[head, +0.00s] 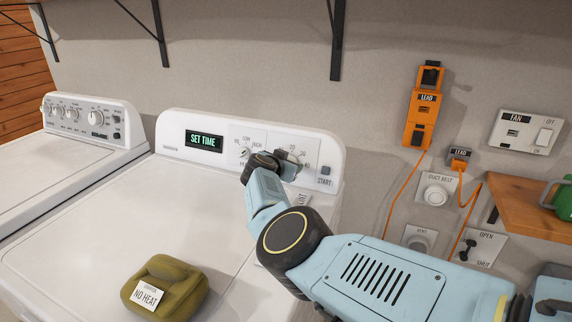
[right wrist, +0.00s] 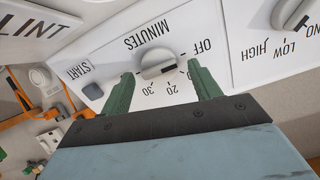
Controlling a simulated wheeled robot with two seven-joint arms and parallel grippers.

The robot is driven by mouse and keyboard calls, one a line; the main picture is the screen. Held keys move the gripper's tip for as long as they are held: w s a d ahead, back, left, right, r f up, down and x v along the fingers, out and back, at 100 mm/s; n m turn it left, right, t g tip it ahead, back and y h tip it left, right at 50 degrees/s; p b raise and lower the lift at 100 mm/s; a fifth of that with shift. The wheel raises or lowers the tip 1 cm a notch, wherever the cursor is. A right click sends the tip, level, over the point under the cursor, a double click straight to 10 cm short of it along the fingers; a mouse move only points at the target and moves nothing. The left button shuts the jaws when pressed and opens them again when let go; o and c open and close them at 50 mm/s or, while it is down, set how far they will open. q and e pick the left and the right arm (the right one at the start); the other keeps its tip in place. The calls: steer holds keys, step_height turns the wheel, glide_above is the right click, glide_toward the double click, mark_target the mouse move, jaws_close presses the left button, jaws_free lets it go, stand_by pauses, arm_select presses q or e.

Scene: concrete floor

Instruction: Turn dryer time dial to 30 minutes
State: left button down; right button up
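The dryer's time dial (right wrist: 158,62) is a round white knob on a panel marked MINUTES, with OFF, 20 and 30 visible around it in the right wrist view. I cannot tell exactly which mark it points at. My right gripper (right wrist: 160,72) is open, with its green fingers on either side of the dial; contact is not clear. In the head view, my right gripper (head: 275,163) is at the dryer panel and partly hides the dial (head: 292,158). The dryer display (head: 204,141) reads SET TIME. My left gripper is not in view.
A START button (head: 325,171) is beside the dial, and a heat knob (head: 244,152) is on its other side. An olive cushion-like item (head: 165,287) with a NO HEAT tag lies on the dryer top. A washer (head: 75,150) stands at left; orange leads hang at right.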

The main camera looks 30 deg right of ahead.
steer(key=c, duration=0.9)
steer(key=shift+o, duration=0.2)
